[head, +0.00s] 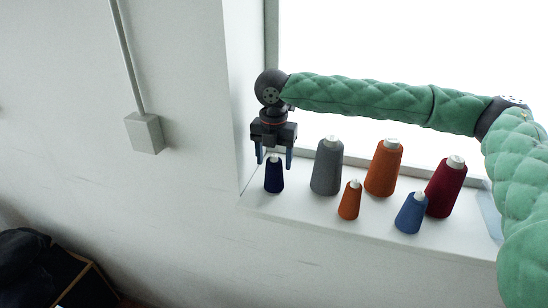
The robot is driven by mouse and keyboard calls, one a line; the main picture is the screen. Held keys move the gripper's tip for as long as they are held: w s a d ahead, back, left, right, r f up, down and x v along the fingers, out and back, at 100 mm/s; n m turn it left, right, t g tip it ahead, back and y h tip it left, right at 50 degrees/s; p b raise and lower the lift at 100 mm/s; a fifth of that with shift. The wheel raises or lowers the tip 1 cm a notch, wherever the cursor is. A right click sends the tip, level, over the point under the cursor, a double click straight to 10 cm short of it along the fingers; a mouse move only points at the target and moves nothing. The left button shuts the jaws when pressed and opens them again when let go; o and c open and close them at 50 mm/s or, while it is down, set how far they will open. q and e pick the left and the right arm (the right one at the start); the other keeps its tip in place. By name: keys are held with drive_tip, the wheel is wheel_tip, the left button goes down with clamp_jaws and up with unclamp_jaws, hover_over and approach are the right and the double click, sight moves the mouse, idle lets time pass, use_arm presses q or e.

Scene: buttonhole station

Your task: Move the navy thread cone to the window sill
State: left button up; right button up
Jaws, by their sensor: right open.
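The navy thread cone (274,181) is small and dark blue with a pale top. It stands upright on the white window sill (330,221), near the sill's left end. My right gripper (273,163) points down just above it, with its two fingers apart on either side of the cone's top. The gripper is open, and I cannot tell whether a finger touches the cone. My left gripper does not show.
Several other cones stand on the sill to the right: a grey one (327,167), a tall orange one (384,168), a small orange one (350,201), a blue one (411,213) and a dark red one (445,188). The sill's front edge drops to the wall.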

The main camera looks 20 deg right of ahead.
drive_tip(key=shift+r, duration=0.15)
drive_tip(key=shift+r+b, duration=0.2)
drive_tip(key=shift+b, duration=0.15)
use_arm(q)
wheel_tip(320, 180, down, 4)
drive_tip(key=b, duration=0.4)
use_arm(e)
wheel_tip(320, 180, up, 6)
drive_tip(key=shift+f, duration=0.15)
use_arm(q)
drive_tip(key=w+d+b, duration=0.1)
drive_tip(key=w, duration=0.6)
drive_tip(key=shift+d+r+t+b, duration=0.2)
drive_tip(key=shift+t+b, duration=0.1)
drive_tip(key=shift+b, duration=0.05)
use_arm(e)
drive_tip(key=shift+r, duration=2.95)
